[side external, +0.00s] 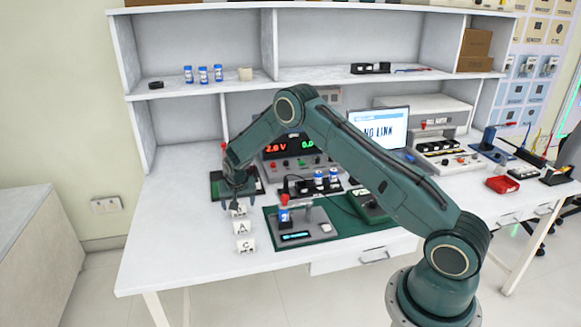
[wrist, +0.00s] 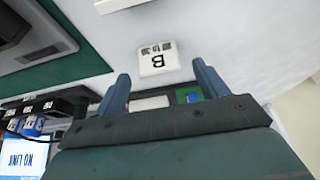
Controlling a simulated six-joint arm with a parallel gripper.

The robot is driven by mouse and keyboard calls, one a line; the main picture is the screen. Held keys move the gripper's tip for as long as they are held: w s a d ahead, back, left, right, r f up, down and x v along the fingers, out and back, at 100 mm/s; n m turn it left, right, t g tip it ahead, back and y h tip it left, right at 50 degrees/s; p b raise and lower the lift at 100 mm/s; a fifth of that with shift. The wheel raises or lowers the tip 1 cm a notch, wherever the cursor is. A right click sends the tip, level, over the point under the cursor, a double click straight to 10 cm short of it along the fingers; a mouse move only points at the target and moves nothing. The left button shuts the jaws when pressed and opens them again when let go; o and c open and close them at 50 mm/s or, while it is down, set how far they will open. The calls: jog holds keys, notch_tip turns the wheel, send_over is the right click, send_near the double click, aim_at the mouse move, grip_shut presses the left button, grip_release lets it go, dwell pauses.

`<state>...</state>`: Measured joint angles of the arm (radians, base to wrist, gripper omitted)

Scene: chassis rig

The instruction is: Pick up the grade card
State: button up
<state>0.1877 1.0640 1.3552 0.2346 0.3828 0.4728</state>
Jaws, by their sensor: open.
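Small white grade cards lie on the white bench left of the green mat in the side external view. One is lettered A (side external: 241,228) and another is lettered C (side external: 246,247). A third card (side external: 241,211) sits beside my gripper, its letter partly covered.
A grey device (side external: 299,227) with a blue-labelled bottle stands on the green mat (side external: 345,240), right of the cards. A dark tray (side external: 216,187) lies behind my gripper. The bench left of the cards is clear.

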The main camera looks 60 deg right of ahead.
aim_at(239, 210)
jog(key=shift+x, duration=1.35)
jog(key=c, duration=1)
